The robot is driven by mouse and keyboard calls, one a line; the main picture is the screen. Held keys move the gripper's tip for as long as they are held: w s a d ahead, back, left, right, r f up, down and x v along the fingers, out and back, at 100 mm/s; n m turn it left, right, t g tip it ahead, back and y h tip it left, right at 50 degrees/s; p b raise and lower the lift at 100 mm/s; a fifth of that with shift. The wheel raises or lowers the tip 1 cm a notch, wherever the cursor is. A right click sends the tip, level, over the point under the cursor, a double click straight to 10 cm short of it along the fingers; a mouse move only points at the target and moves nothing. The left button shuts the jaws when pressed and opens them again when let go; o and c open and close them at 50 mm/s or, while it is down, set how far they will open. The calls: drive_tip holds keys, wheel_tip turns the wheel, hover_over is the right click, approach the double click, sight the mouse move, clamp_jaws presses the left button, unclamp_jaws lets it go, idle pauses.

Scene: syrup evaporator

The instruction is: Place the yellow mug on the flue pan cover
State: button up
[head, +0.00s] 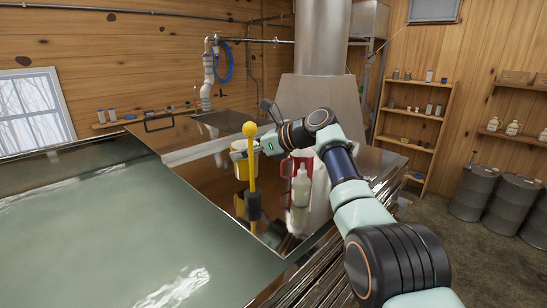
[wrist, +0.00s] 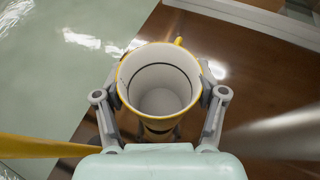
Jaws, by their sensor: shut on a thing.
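The yellow mug (head: 239,168) is white inside and upright, partly hidden in the head view by a yellow rod. In the wrist view the mug (wrist: 160,82) is seen from above with its handle at the far side. My gripper (wrist: 160,100) is shut on it, one finger on each side. The shiny brown surface with a black handle at its back appears to be the flue pan cover (head: 205,175). It shows beneath the mug in the wrist view (wrist: 245,80). I cannot tell whether the mug's base touches it.
A yellow ball-topped rod (head: 251,175) stands in a dark holder, close in front of the mug. An open pan of pale green liquid (head: 90,230) lies left. A metal stack (head: 320,100) rises behind.

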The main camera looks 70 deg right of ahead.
sight(246, 160)
drive_tip(key=shift+f, duration=1.4)
drive_tip(key=shift+f, duration=0.15)
drive_tip(key=o, duration=1.3)
drive_tip(key=b+v, duration=0.4)
drive_tip(key=v, duration=0.8)
drive_tip(key=shift+r+b, duration=0.25)
drive_tip(key=shift+b, duration=0.05)
